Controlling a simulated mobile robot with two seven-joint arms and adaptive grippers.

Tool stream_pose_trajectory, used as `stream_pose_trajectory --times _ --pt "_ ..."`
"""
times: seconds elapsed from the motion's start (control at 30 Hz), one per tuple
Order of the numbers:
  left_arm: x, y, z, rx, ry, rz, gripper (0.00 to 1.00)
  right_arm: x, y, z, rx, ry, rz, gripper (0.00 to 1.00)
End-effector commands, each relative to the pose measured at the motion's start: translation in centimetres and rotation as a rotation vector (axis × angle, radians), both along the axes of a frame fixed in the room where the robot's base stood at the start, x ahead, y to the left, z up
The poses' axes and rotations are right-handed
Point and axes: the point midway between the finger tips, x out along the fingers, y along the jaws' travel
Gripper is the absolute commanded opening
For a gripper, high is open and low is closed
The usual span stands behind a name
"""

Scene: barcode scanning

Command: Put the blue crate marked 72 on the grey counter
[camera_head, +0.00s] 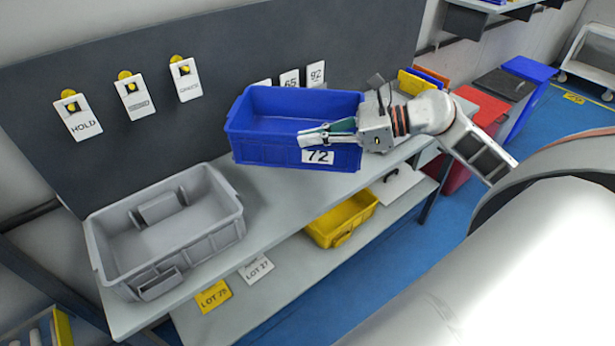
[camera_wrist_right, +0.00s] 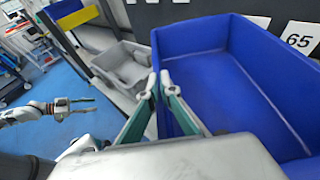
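The blue crate marked 72 (camera_head: 255,147) is upright and empty, over the right part of the grey counter (camera_head: 262,200). It sits at an angle to the counter edge; I cannot tell whether its base touches the top. In the right wrist view the fingertips (camera_wrist_right: 160,84) nearly meet beside the blue crate (camera_wrist_right: 235,85). My left gripper (camera_wrist_right: 84,105) is away from the crate, its fingers apart and empty.
A grey tote (camera_head: 165,232) stands on the counter's left part. A dark panel (camera_head: 230,50) with cards rises behind. A yellow bin (camera_head: 342,218) sits on the lower shelf. Red and blue bins (camera_head: 525,80) stand at the right. Bare counter lies between tote and crate.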

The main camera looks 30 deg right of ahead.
Motion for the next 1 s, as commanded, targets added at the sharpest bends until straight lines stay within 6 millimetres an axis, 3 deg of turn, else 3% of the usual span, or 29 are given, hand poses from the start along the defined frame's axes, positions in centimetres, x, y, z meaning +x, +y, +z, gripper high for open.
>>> stream_pose_trajectory --times 0.2,0.33,0.57,0.8,1.0 --pt "0.0 0.0 0.1 0.000 0.000 0.000 0.40 0.0 0.0 -5.1 0.004 0.000 -0.003 0.00" --pt "0.1 0.0 0.1 0.000 -0.001 0.000 0.40 0.1 0.0 -7.3 0.002 -0.002 -0.002 0.00" --pt "0.3 0.0 0.3 -0.001 -0.007 -0.001 0.40 0.1 0.0 -9.1 0.000 -0.004 -0.002 0.00" --pt "0.4 0.0 0.3 -0.001 -0.009 0.000 0.40 0.1 0.0 -12.4 0.001 -0.002 -0.002 0.00" --pt "0.4 0.0 0.3 -0.001 -0.009 0.000 0.40 0.1 0.0 -13.0 -0.001 -0.004 0.000 0.00"
